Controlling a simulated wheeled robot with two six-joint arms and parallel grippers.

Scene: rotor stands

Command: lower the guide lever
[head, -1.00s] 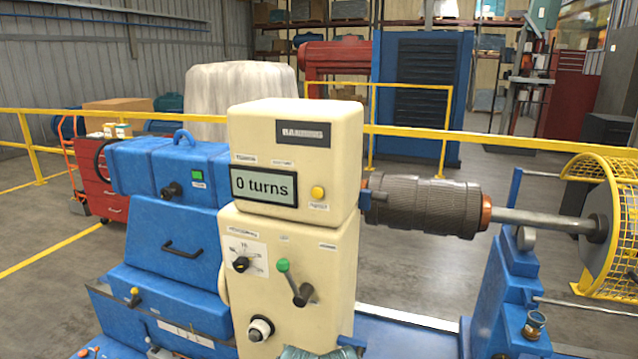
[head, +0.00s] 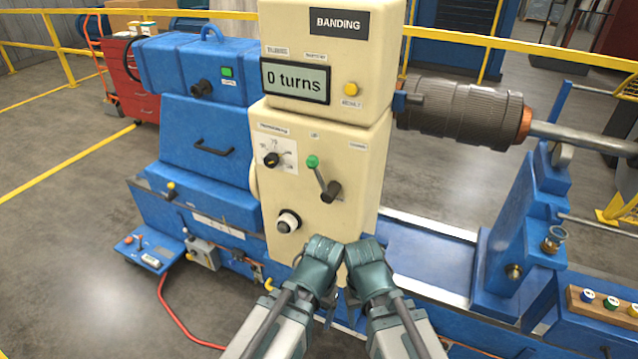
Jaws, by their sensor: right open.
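The guide lever (head: 322,178) is on the front of the cream control column (head: 363,155). It has a green knob at its upper left end and a dark hub at its lower right, so it points up and slightly left. My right gripper (head: 364,256) is open at the bottom centre, below and right of the lever and apart from it. My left gripper (head: 322,252) is beside it, below the lever; its fingers are too unclear to tell their state. Nothing touches the lever.
A "0 turns" display (head: 294,80), a yellow button (head: 351,89), a black dial (head: 271,159) and a black-and-white knob (head: 288,222) are on the column. A ribbed rotor (head: 465,112) extends right to a blue stand (head: 520,225). A small wooden rack (head: 605,308) is at lower right.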

